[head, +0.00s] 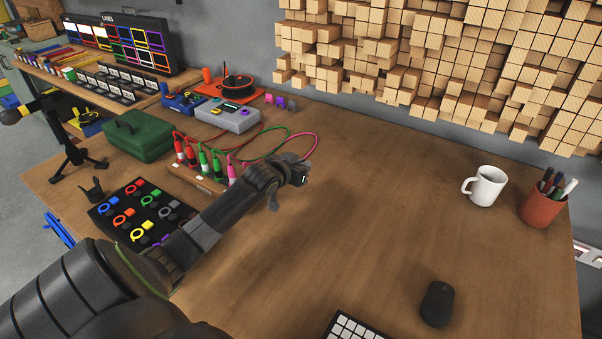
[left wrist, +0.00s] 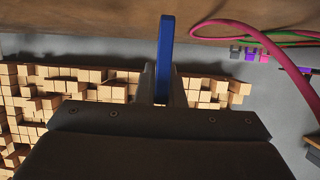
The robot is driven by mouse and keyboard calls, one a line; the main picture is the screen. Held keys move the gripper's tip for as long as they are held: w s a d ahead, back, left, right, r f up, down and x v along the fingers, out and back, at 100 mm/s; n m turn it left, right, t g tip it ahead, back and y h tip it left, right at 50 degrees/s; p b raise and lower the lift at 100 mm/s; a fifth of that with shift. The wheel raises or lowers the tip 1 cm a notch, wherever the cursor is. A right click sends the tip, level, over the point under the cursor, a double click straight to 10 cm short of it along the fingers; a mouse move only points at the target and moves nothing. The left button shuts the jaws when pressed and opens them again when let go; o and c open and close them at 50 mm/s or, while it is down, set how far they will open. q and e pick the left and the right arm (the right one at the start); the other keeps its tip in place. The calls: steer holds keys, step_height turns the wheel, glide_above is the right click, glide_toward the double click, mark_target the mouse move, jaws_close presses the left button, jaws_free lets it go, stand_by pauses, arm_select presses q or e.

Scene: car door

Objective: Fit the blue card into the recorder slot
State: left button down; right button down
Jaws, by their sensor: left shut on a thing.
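A grey box with a small lit screen (head: 228,116) at the back of the table may be the recorder. It is apart from my gripper, and I cannot make out a slot in it. My right gripper is not in view.
Pink and green cables (head: 308,137) arch behind my gripper. Small pink, purple and grey pieces (head: 280,102) stand at the back. A green case (head: 138,134) and a tray of coloured rings (head: 140,212) are left. A white mug (head: 487,186) stands right. Mid-table is clear.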

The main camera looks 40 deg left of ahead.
arm_select(q)
steer(key=shift+f, duration=1.4)
steer(key=shift+f, duration=0.1)
steer(key=c, duration=1.5)
jaws_free()
steer(key=shift+c, duration=0.2)
